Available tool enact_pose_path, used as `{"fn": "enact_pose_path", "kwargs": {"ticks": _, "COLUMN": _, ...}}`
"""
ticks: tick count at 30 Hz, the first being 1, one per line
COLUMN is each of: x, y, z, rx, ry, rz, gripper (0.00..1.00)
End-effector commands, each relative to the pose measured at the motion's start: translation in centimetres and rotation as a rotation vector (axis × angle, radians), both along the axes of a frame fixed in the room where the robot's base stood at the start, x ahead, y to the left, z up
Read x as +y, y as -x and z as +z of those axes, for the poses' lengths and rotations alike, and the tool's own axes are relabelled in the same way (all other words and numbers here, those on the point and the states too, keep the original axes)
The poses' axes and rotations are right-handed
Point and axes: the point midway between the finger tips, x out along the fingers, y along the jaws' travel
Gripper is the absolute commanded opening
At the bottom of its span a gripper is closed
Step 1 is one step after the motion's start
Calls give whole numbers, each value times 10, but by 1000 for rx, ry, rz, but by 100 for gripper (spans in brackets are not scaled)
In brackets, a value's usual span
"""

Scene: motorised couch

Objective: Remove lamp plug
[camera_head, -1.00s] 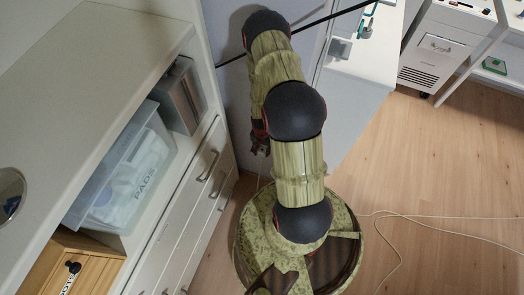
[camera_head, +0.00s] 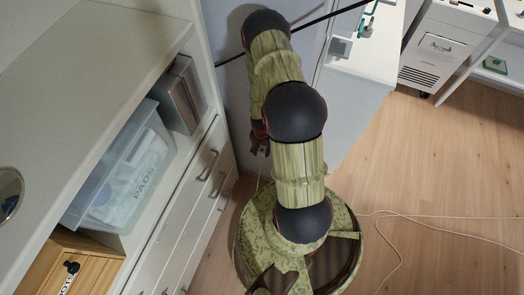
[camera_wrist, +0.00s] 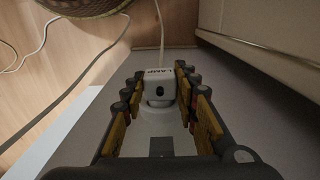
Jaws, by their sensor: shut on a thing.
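The white lamp plug (camera_wrist: 159,86), marked "LAMP", sits between the fingers of my gripper (camera_wrist: 158,92) in the wrist view. The fingers are shut on its sides. A thin white cord (camera_wrist: 161,30) runs from the plug toward the floor. I cannot tell whether the plug's pins are in a socket. In the head view my gripper (camera_head: 260,146) is low by the wall, partly hidden by my arm, and the plug is too small to make out clearly.
White drawers (camera_head: 207,185) stand close left of my gripper, below a shelf with a clear "PADS" bin (camera_head: 125,175). A white desk (camera_head: 355,75) stands to the right. Thin cords (camera_head: 420,220) lie on the wooden floor, which is otherwise open at right.

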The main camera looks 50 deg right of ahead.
Motion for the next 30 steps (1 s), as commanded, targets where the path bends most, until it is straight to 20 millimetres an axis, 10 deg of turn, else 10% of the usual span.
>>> {"fn": "enact_pose_path", "kwargs": {"ticks": 30, "x": 26, "y": 11, "z": -1, "rx": 0, "ry": -1, "rz": 1, "gripper": 5}}
